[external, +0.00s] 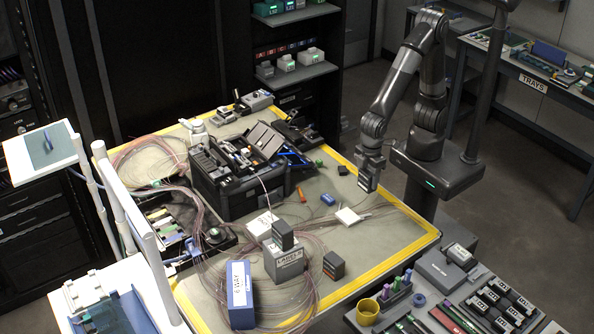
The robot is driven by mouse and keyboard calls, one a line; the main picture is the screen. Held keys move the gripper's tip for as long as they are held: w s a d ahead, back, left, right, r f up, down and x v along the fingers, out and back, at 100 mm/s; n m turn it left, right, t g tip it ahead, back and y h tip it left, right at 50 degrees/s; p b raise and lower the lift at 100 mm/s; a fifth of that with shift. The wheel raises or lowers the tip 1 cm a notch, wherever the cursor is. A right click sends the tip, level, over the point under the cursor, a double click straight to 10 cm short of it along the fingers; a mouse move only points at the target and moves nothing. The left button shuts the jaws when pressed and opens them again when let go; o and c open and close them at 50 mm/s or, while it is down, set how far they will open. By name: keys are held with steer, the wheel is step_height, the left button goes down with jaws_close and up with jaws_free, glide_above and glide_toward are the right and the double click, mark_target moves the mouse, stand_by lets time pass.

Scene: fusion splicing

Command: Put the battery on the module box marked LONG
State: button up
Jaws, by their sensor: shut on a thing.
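My gripper (368,172) points down over the right side of the workbench. It is shut on a small grey block that looks like a battery (367,184), partly hidden by the fingers and held above the bench. Small module-like boxes (286,63) stand on the back shelf. I cannot read the word LONG on any box from here.
A black open tool case (235,195) stands mid-bench, with loose fibre loops around it. A blue box (240,294) stands at the front. A white pad (349,216) and a small blue piece (328,199) lie near my gripper. The yellow-edged right front bench corner (405,235) is fairly clear.

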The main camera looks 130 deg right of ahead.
steer(key=w+d+r, duration=0.2)
steer(key=w, duration=0.8)
steer(key=w+d+r, duration=0.1)
steer(key=w+d, duration=0.2)
steer(key=w, duration=0.7)
glide_above(270, 220)
steer(key=shift+n, duration=0.3)
step_height(270, 220, down, 9)
steer(key=shift+s+f, duration=0.1)
steer(key=shift+f, duration=0.05)
steer(key=o, duration=1.2)
steer(key=shift+f, duration=0.15)
steer(key=shift+c, duration=0.2)
